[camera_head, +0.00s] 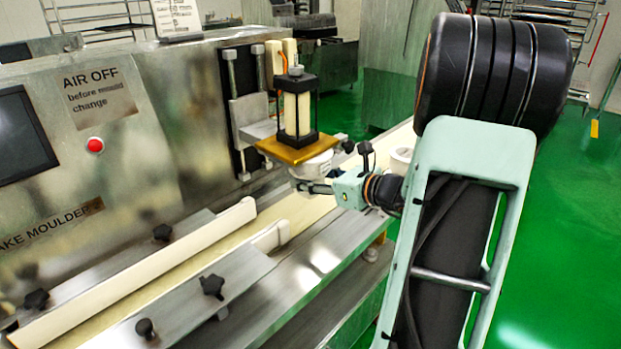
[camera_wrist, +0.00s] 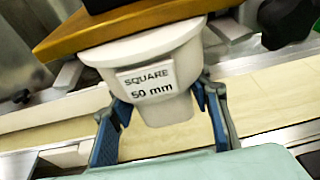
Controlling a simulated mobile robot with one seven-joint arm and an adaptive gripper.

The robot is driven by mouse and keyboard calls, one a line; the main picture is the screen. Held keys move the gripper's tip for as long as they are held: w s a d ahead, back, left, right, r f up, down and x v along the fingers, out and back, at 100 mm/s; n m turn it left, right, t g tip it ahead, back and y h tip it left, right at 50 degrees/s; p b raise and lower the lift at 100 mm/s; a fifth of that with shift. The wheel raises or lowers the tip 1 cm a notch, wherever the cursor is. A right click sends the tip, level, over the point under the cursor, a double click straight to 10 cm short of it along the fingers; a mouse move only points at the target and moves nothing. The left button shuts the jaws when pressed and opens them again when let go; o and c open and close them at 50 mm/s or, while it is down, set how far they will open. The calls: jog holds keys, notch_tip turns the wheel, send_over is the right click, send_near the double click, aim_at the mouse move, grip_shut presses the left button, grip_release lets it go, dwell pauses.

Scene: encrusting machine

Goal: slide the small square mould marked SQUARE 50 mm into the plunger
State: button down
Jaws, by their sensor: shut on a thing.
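The white mould marked SQUARE 50 mm (camera_wrist: 150,75) is between the fingers of my gripper (camera_wrist: 163,115) in the wrist view. My gripper is shut on its narrower lower part. The label faces the wrist camera. In the head view the mould (camera_head: 318,166) sits directly under the brass plate of the plunger (camera_head: 297,108), with my gripper (camera_head: 312,187) at its lower part. The mould's top rim is up against or just below the plate (camera_wrist: 120,32); I cannot tell whether it is fully seated.
A cream conveyor belt (camera_head: 150,284) with white guide rails (camera_head: 140,268) runs below. Black knobs (camera_head: 211,285) stand along the machine's front. Another white round piece (camera_head: 400,158) sits right of my gripper. A dark knob (camera_wrist: 288,22) is close on the right in the wrist view.

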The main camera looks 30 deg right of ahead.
jog(key=shift+w, duration=0.1)
jog(key=shift+w+a, duration=0.25)
jog(key=shift+w, duration=0.4)
jog(key=shift+w+a, duration=0.3)
jog(key=shift+w, duration=0.6)
jog(key=c, duration=0.7)
grip_release()
jog(key=shift+c, duration=0.2)
jog(key=shift+s, duration=0.1)
jog(key=s+d, duration=0.4)
jog(key=s, duration=0.7)
jog(key=shift+p, duration=0.35)
jog(key=shift+s+f, duration=0.1)
dwell(0.3)
